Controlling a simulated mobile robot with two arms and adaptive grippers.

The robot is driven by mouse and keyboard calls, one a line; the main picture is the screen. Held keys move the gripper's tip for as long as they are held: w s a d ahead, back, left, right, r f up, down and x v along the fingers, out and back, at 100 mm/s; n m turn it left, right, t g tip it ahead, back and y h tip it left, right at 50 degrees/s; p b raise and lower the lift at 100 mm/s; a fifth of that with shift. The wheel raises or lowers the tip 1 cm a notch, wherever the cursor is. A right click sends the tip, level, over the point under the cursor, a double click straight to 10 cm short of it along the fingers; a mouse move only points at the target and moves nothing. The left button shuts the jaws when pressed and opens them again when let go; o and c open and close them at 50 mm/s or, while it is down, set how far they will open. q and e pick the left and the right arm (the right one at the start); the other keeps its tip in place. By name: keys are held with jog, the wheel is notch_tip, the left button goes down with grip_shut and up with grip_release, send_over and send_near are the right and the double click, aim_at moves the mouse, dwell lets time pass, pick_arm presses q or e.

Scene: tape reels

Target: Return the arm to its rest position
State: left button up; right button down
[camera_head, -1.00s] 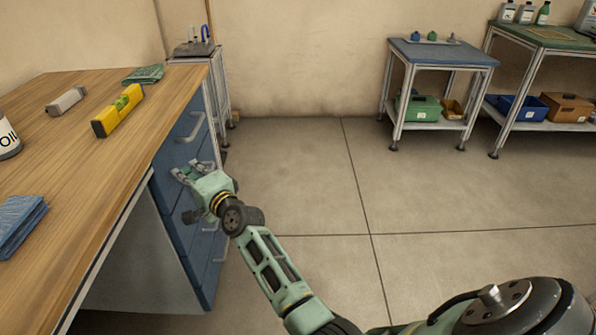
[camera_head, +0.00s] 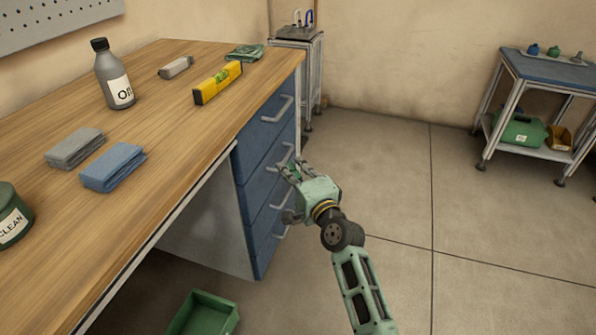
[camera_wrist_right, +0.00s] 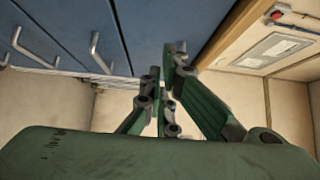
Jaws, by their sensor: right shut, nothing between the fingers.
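My right gripper (camera_head: 290,168) is shut and empty, in front of the blue drawers (camera_head: 262,185) under the wooden workbench (camera_head: 180,140). Its arm comes up from the lower right in the head view. In the right wrist view the gripper's fingers (camera_wrist_right: 170,95) are close together with nothing between them, and the blue drawer fronts with handles show beyond them. In the head view the fingertips overlap a drawer handle; I cannot tell whether they touch it. My left gripper is not in view.
On the workbench stand an oil bottle (camera_head: 115,80), a yellow level (camera_head: 218,83), folded cloths (camera_head: 112,166) and a green jar (camera_head: 10,220). A green bin (camera_head: 203,315) sits on the floor below. A blue-topped cart (camera_head: 545,70) stands at the right. The floor between is clear.

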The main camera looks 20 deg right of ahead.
jog(key=s+f+n+g, duration=0.55)
jog(key=s+f, duration=0.75)
jog(key=f, duration=0.3)
jog(key=s+f+n+g, duration=0.5)
jog(key=s+f+n, duration=0.2)
jog(key=s+f, duration=0.75)
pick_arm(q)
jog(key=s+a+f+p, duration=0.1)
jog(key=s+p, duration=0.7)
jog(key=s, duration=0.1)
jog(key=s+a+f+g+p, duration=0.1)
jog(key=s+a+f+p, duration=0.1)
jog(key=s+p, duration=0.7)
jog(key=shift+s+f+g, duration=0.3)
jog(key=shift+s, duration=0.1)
pick_arm(e)
jog(key=s+d+f+n+g+h, duration=0.1)
jog(key=s+d+f+n+g, duration=0.1)
jog(key=s, duration=0.8)
jog(key=s+d+f+n+g+h, duration=0.1)
jog(key=s+f, duration=0.4)
jog(key=s, duration=0.6)
jog(key=s+d+f+n+g+h, duration=0.1)
jog(key=s+d+f+n+g, duration=0.1)
jog(key=s, duration=0.9)
notch_tip(320, 180, down, 2)
jog(key=shift+s+d+f+n+g, duration=0.15)
jog(key=shift+s+d+n+g, duration=0.3)
jog(key=shift+d, duration=0.65)
